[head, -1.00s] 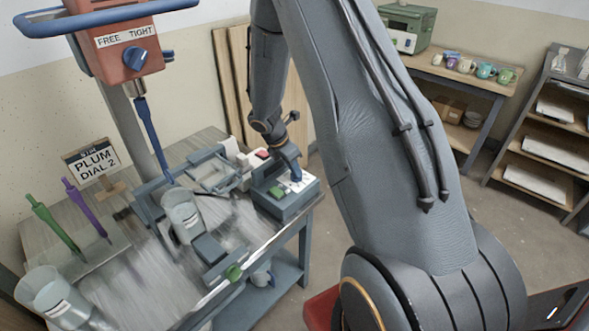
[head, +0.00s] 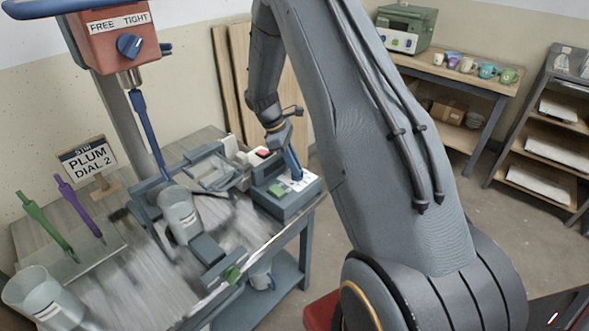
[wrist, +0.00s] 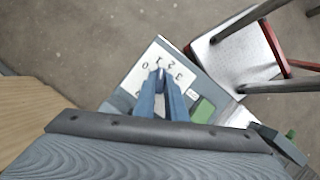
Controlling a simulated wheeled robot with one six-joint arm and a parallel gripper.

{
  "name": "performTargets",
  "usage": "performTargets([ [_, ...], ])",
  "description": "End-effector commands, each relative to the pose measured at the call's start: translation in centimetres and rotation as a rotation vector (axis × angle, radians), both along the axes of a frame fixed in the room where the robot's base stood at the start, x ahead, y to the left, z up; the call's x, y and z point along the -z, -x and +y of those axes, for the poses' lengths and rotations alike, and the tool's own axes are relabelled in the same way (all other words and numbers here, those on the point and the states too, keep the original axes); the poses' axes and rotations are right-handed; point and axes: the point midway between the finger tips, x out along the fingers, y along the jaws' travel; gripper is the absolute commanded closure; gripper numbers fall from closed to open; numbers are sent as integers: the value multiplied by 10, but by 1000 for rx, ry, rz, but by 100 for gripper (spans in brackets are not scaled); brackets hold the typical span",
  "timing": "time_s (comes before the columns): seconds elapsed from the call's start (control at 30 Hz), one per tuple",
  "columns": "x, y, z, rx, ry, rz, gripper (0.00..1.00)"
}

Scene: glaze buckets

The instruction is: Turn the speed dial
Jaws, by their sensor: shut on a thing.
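The speed dial (wrist: 160,73) is a small dark blue knob on a white plate (wrist: 146,64) marked 0, 1, 2, 3. The plate is on top of a grey-blue control box (head: 286,207) at the right end of the workbench. My gripper (wrist: 161,82) is shut on the dial, its two blue fingers pointing at the plate and hiding part of it. The dial's exact pointing is hard to read. A sign (head: 88,157) reads STIR, PLUM, DIAL 2. A green button (wrist: 203,109) is beside the plate.
A mixer head (head: 112,45) labelled FREE and TIGHT holds a blue paddle shaft above a bucket (head: 178,210) in a frame. A green and a purple paddle (head: 78,207) stand at left. Another bucket (head: 38,298) is at front left.

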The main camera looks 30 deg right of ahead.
Motion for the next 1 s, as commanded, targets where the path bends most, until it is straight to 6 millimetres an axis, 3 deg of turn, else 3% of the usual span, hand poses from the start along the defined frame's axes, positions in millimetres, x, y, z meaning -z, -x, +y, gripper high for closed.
performTargets([
  [0.5,1,-3,-3,407,0,-1,100],
  [1.0,0,-2,-3,532,0,1,100],
])
